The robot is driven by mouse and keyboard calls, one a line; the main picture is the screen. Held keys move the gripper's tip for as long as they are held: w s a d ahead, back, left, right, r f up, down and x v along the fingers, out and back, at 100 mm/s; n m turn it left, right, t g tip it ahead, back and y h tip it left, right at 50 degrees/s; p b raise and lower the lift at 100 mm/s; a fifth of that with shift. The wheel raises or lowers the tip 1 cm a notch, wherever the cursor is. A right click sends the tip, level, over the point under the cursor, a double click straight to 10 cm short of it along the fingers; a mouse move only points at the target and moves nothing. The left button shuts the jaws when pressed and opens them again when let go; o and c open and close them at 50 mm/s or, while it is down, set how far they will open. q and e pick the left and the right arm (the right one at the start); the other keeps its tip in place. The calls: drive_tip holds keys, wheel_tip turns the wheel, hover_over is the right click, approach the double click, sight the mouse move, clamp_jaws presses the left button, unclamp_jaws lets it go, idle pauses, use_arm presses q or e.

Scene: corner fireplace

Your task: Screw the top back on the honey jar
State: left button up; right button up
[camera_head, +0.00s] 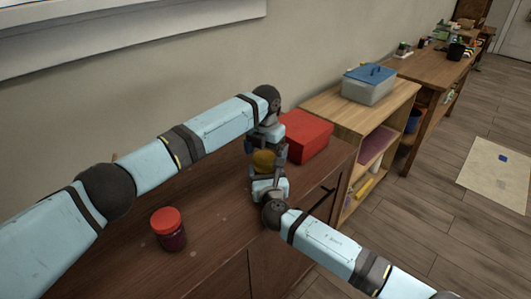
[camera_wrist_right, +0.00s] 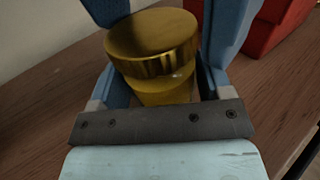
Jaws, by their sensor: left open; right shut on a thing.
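The honey jar (camera_wrist_right: 165,92) has an amber-gold body and stands on the brown cabinet top, between my two grippers. Its round gold lid (camera_wrist_right: 150,38) is over the jar's mouth in the right wrist view; I cannot tell how tightly it sits. In the head view the gold of jar and lid (camera_head: 263,160) shows as a small patch, partly hidden by the grippers. My right gripper (camera_head: 268,174) comes from the front right and is shut on the jar body. My left gripper (camera_head: 265,150) points down from above, open, around the lid's height.
A dark jar with a red lid (camera_head: 168,229) stands on the cabinet top (camera_head: 215,215) at front left. A red box (camera_head: 307,136) stands just behind and right of the grippers. Further right are a shelf (camera_head: 345,108) with a blue-lidded bin (camera_head: 369,85) and a wooden table.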

use_arm(q)
wheel_tip(320, 180, up, 4)
drive_tip(key=shift+r, duration=0.2)
drive_tip(key=shift+c, duration=0.4)
